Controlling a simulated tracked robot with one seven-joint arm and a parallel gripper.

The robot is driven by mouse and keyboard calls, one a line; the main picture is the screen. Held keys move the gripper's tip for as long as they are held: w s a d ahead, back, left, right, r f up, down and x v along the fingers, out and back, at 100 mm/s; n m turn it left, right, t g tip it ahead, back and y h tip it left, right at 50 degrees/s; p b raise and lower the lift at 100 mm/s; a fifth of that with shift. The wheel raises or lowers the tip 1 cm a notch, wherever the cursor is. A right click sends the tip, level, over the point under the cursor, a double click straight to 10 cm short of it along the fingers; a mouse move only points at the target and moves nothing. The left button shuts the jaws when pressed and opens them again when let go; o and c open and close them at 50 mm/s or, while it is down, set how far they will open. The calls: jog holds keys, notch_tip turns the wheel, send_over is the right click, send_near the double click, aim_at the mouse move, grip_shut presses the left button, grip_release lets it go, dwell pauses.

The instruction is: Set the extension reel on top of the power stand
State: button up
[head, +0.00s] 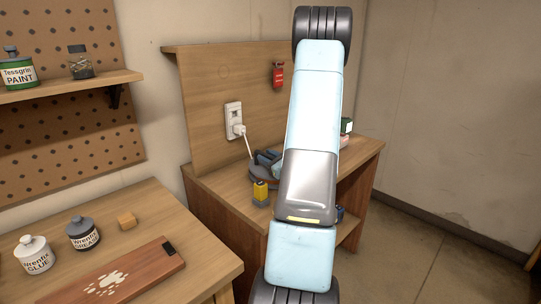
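The stand of light wood (225,185) has a tall back panel with a white wall outlet (233,117); it may be the power stand. A white plug (239,130) sits in the outlet, and its cord runs down toward a dark, rounded item with blue parts (262,181) on the stand's top. I cannot tell whether this is the extension reel, as my arm covers its right side. A small blue item (340,213) shows below the top, beside my arm, mostly hidden.
A red tag (278,74) hangs on the panel. The bench (205,262) at left holds jars, a small block and a board. Floor at right is clear.

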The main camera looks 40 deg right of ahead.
jog(key=shift+o, duration=1.2)
jog(key=shift+r, duration=0.1)
jog(key=shift+s, duration=0.1)
